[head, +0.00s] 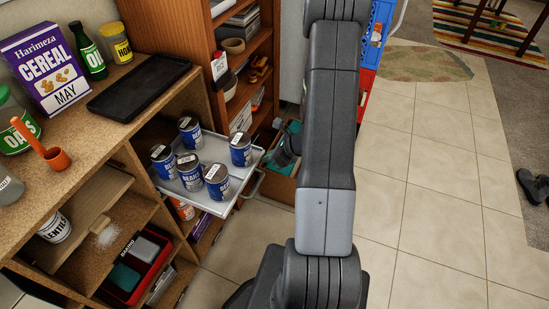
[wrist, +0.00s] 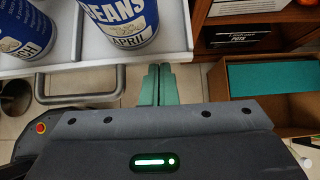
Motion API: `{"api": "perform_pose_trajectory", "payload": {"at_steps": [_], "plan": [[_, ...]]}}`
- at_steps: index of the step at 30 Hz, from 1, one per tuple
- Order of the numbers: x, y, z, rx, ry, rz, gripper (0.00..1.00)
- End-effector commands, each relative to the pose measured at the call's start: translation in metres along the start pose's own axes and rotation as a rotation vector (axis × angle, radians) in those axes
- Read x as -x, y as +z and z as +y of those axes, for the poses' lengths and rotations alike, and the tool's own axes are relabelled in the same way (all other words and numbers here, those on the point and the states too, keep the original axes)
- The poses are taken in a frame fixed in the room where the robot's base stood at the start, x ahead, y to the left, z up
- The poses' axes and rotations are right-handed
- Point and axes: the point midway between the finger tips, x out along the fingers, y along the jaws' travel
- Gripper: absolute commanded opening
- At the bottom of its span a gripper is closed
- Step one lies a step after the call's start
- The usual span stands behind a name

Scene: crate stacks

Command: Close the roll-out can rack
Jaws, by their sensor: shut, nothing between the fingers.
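The roll-out can rack (head: 217,152) is a light grey tray pulled out from the wooden shelf unit. It carries several blue bean cans (head: 217,182), all upright. Its front edge (wrist: 155,50) and bar handle (wrist: 80,72) show in the wrist view. My gripper (wrist: 155,84) has green fingers shut together with nothing between them. The fingers point at the rack's front edge, right of the handle, near the right front corner. I cannot tell whether they touch the edge. In the head view, my gripper (head: 271,158) is just right of the rack, partly hidden by my arm.
A brown bookcase (head: 195,50) stands behind the rack. An open box with a green item (wrist: 262,90) sits on the floor right of my gripper. The shelf top holds a cereal box (head: 45,68), jars and a black tray (head: 140,88). Tiled floor (head: 440,190) at right is clear.

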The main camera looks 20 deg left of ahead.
Motion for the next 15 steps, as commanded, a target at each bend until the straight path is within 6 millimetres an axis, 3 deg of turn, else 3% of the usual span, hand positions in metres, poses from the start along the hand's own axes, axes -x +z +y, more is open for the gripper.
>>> {"api": "perform_pose_trajectory", "payload": {"at_steps": [15], "plan": [[-0.0084, 0.0085, 0.0005, 0.001, 0.001, -0.001, 0.00]]}}
